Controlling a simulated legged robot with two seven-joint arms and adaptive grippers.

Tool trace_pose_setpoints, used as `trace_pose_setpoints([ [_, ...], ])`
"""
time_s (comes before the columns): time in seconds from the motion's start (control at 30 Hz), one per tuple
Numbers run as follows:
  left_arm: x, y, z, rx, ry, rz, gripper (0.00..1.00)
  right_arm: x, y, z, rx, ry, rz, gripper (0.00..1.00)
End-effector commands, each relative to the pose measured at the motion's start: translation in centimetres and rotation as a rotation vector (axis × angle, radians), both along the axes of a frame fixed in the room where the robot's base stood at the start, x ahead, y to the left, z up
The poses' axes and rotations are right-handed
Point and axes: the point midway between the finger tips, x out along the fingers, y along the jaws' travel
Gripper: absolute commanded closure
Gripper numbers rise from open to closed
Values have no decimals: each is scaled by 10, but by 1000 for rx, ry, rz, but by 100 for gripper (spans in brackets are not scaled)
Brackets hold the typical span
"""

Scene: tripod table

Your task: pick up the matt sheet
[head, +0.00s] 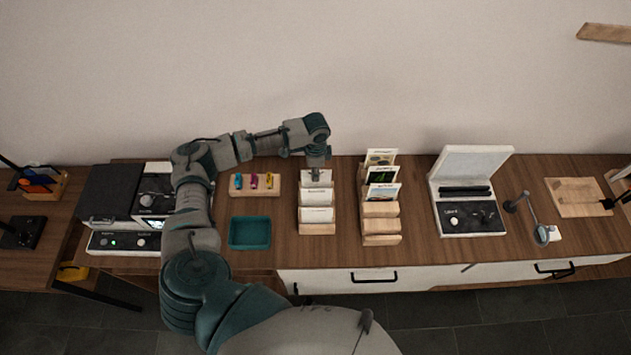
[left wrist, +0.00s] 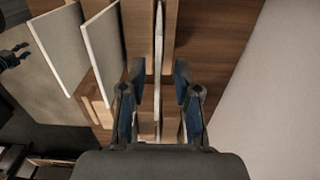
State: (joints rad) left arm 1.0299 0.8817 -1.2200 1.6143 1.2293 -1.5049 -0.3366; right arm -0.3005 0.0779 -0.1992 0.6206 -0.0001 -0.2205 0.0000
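A wooden rack (head: 317,229) holds several white sheets one behind another, with small print I cannot read. My left gripper (head: 316,174) points down at the rearmost sheet (head: 316,181) of this rack. In the left wrist view, a thin pale sheet (left wrist: 158,50) stands edge-on between the two fingers of my left gripper (left wrist: 158,80). The fingers are apart, with a gap on each side of the sheet. Which sheet is the matt one cannot be read. My right gripper is not seen in the head view.
A second rack (head: 381,239) with picture cards stands close on the right. A wooden holder (head: 255,191) with coloured pieces and a teal tray (head: 249,233) are on the left. An open white case (head: 468,207) stands further right. The wall rises behind the table.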

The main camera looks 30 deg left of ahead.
Motion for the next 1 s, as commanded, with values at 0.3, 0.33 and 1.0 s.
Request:
trace_pose_setpoints([
  [0.3, 1, 0, 0, -1, 0, -1, 100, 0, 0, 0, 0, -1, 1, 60],
  [0.33, 1, 0, 0, -1, 0, -1, 100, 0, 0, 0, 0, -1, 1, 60],
  [1.0, 1, 0, 90, -2, -2, -1, 100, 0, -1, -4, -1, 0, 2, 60],
])
